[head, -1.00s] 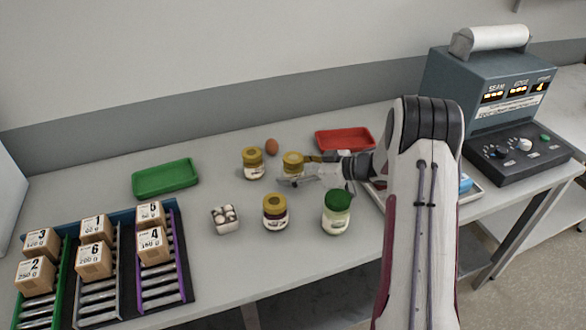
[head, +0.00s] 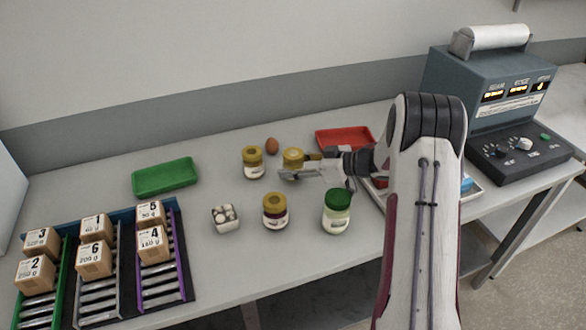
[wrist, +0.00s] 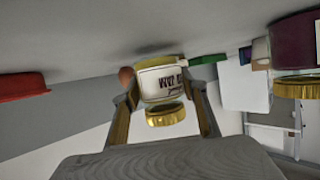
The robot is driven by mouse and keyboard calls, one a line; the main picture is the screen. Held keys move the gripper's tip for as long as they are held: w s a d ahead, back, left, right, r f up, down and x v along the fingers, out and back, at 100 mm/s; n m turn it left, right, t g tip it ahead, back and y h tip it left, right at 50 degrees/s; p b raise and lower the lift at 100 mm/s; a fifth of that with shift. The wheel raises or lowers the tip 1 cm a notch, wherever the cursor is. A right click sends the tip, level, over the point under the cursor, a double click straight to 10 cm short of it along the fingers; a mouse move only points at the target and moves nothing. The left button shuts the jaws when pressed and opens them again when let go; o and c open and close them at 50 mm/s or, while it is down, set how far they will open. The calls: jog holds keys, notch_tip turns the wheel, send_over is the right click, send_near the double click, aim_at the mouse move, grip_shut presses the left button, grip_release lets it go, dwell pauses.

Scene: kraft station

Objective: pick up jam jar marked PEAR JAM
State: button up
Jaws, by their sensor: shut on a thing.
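A jam jar with a gold lid (head: 293,157) is between the fingers of my gripper (head: 291,173), behind the middle of the table. In the wrist view the jar (wrist: 163,82) appears upside down. Its white label shows dark lettering that seems to include JAM; the rest is hard to read. My gripper (wrist: 163,92) is shut on it, one finger on each side. Another gold-lidded jar (head: 253,164) stands just left of it. A dark gold-lidded jar (head: 275,212) stands in front. Their labels are too small to read.
A green-lidded jar (head: 336,215) stands front right. An egg (head: 272,146), a carton of eggs (head: 225,218), a green tray (head: 165,177) and a red tray (head: 343,139) are nearby. Numbered boxes (head: 94,259) sit on racks at left. A control machine (head: 490,95) is at right.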

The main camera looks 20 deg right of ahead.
aim_at(293, 153)
notch_tip(293, 153, up, 9)
jog(key=shift+f, duration=0.1)
dwell(0.4)
